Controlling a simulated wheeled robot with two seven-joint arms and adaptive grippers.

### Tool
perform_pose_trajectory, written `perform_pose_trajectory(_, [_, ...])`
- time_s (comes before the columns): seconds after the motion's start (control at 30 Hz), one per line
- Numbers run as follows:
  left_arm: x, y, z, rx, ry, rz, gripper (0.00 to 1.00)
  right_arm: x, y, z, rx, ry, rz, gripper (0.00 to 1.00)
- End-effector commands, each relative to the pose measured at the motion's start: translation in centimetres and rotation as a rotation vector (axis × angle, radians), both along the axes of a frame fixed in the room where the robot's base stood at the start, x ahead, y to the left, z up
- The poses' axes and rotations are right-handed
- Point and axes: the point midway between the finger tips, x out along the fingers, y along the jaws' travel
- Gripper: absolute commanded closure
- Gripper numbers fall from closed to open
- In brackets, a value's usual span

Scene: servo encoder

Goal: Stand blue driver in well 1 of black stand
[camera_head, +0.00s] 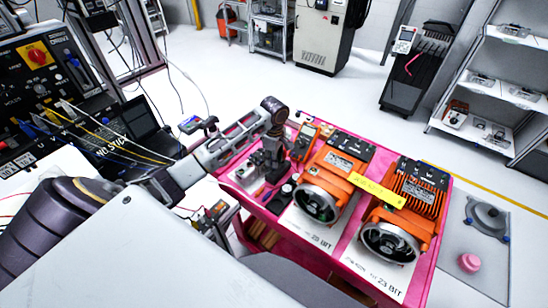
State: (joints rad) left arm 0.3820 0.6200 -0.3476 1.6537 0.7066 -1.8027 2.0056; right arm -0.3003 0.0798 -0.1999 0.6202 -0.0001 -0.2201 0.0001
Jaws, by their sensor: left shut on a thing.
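My left gripper (266,124) reaches in from the left over the pink-topped bench. It is shut on a dark, round-topped handle (272,104), which I take to be the driver. Its blue colour does not show clearly. The handle is roughly upright with a slight tilt. Below it is a dark upright form (268,162), probably the black stand. The wells cannot be made out, and I cannot tell whether the driver's lower end touches the stand. My right gripper is not in view.
Two orange servo units (335,175) (405,210) with round metal faces fill the bench's middle and right. A yellow strip (377,190) lies across them. A multimeter (304,142) is close right of the stand. Small tools (270,193) lie in front. The pink bench edge (432,262) is at right.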

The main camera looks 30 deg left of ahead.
Motion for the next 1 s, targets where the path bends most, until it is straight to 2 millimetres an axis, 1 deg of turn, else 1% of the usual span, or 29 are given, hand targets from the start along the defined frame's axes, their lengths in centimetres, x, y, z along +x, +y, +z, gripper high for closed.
perform_pose_trajectory(0.3, [-0.02, 0.03, -0.49, 0.001, 0.001, 0.001, 1.0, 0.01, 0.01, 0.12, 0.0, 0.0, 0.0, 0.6])
perform_pose_trajectory(0.33, [-0.02, 0.02, -0.49, 0.001, 0.001, 0.0, 0.74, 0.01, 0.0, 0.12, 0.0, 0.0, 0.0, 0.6])
perform_pose_trajectory(0.5, [-0.01, 0.02, -0.48, 0.001, 0.0, 0.0, 0.52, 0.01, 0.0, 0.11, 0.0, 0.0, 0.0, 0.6])
perform_pose_trajectory(0.73, [-0.01, 0.02, -0.47, 0.001, 0.0, 0.0, 0.51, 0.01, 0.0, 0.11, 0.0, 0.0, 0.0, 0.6])
perform_pose_trajectory(0.77, [-0.02, 0.02, -0.48, 0.001, 0.0, 0.0, 0.54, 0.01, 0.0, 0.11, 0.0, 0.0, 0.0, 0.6])
perform_pose_trajectory(1.0, [-0.02, 0.03, -0.48, 0.001, 0.0, 0.0, 0.54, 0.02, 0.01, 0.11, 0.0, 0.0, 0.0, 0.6])
